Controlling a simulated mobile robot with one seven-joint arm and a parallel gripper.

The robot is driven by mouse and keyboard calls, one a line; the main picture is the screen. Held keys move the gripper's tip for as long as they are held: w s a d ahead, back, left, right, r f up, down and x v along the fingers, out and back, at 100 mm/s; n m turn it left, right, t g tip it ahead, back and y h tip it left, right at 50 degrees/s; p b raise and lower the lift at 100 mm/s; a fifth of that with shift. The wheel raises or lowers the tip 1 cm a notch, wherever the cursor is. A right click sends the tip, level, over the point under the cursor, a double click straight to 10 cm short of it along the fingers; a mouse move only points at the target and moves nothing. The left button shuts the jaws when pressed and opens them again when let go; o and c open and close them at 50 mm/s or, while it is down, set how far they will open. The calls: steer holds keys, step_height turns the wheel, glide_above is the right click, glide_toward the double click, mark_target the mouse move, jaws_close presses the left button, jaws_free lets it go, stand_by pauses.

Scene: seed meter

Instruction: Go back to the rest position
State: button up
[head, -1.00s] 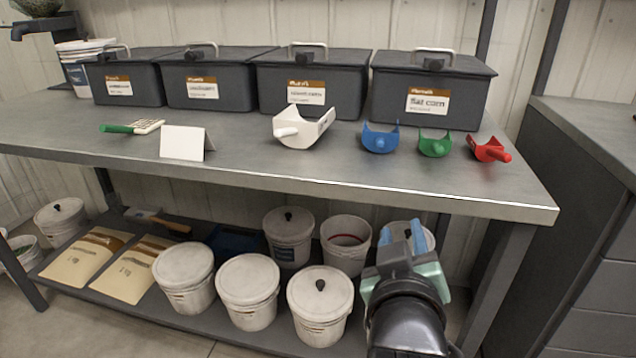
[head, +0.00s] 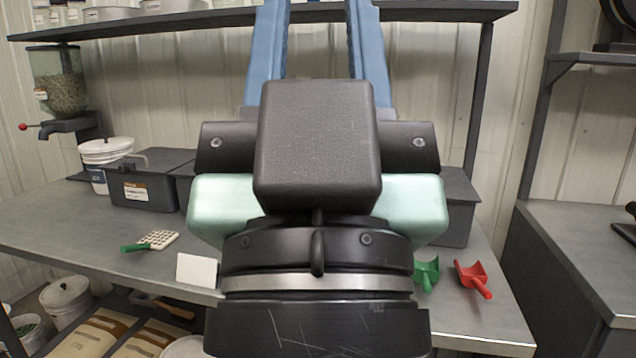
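My gripper (head: 313,40) is raised in the middle of the head view, close to the camera, with its two blue fingers pointing up. The fingers stand well apart with nothing visible between them. The tips run out of the top of the picture. The gripper and wrist hide the middle of the bench and most of the dark bins.
A shelf (head: 445,10) runs behind the gripper. A seed dispenser (head: 60,82) stands at left.

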step_height(320, 180, up, 20)
steer(key=p, duration=1.7)
steer(key=shift+p, duration=0.3)
